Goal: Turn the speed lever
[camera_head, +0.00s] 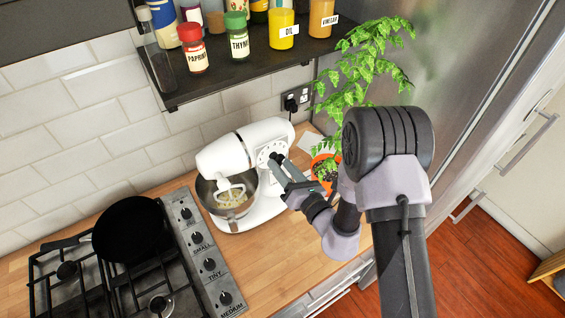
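A white stand mixer (228,156) stands on the wooden counter, its head pointing left over a metal bowl with pale contents (230,199). A round dial (271,151) is on the side of the mixer head that faces me; the speed lever itself is too small to make out and may be behind my fingers. My gripper (276,166) is right at the mixer's side, just below the dial. Its grey fingers point up and left. I cannot tell whether they touch the mixer or how far apart they are.
A gas hob with a black pan (133,228) and knobs (209,264) lies to the left. A potted plant (365,65) stands behind my arm. A dark shelf (240,67) with spice jars hangs above. A steel fridge side is at right. The counter front (268,263) is clear.

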